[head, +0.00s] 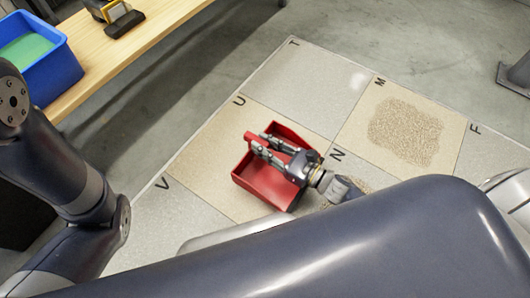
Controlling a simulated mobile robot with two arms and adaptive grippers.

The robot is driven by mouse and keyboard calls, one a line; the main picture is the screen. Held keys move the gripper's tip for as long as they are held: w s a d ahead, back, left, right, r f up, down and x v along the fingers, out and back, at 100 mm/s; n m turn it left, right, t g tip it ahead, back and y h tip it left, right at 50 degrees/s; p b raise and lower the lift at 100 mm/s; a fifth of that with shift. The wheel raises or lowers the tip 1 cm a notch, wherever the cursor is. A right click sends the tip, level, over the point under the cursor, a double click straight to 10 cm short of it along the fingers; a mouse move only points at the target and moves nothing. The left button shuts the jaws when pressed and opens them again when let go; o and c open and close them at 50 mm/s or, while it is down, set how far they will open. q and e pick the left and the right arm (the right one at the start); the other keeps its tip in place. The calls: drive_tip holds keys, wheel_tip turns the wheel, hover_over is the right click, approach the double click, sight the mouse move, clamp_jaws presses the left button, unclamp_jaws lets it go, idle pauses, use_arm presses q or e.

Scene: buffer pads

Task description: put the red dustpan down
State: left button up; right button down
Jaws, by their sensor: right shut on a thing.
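The red dustpan (262,184) is in the middle of the head view, over the tan floor tile beside the letter U. My right gripper (257,146) reaches over it from the lower right and is shut on it near its upper left part. I cannot tell whether the dustpan touches the floor or is held just above it. My left arm comes in along the left edge, and its gripper is out of the picture.
Tiles marked T, U, V, M, N and F make a floor grid. A patch of grains (405,132) covers the M tile. The T tile (318,85) is clear.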

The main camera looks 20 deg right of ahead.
wheel_tip(320, 180, down, 3)
drive_tip(key=b, duration=0.3)
drive_tip(key=shift+f, duration=0.2)
drive_tip(key=shift+r, duration=0.1)
drive_tip(key=c, duration=1.4)
unclamp_jaws()
drive_tip(key=shift+c, duration=0.2)
